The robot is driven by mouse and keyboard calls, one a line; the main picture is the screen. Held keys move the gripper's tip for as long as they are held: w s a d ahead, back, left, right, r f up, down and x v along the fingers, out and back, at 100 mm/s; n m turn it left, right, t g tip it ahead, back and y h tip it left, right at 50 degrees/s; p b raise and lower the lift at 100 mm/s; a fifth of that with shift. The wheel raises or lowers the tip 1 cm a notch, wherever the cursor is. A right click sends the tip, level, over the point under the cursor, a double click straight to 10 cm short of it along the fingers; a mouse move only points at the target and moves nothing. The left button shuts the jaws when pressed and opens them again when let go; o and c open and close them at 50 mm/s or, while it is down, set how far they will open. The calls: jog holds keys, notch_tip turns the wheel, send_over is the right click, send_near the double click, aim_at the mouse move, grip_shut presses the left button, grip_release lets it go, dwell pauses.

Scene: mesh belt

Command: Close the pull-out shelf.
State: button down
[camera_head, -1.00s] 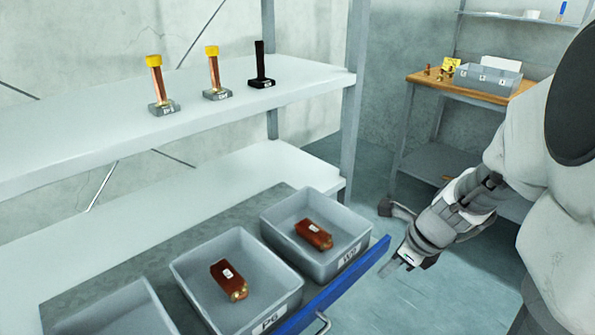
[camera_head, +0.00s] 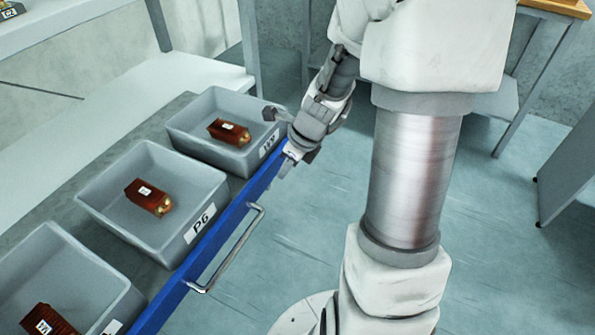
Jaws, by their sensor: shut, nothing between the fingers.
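The pull-out shelf stands pulled out from the rack, and its blue front edge (camera_head: 217,236) runs diagonally across the head view. A metal bar handle (camera_head: 226,250) sticks out from the blue edge. Three grey bins ride on the shelf: a far bin (camera_head: 244,158), a middle bin (camera_head: 100,207) labelled P6, and a near bin (camera_head: 118,290) cut by the frame. My gripper (camera_head: 286,170) is shut at the far end of the blue edge, beyond the handle. It looks close to the edge, but I cannot tell whether it touches.
The rack's fixed white shelf (camera_head: 165,85) and its grey upright (camera_head: 249,45) stand behind the bins. A wooden-topped workbench (camera_head: 560,8) is at the upper right, and a grey panel on a caster (camera_head: 570,170) is at the right. The floor (camera_head: 300,240) before the handle is clear.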

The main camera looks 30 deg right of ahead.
jog(key=shift+w+a, duration=0.35)
jog(key=shift+w, duration=0.1)
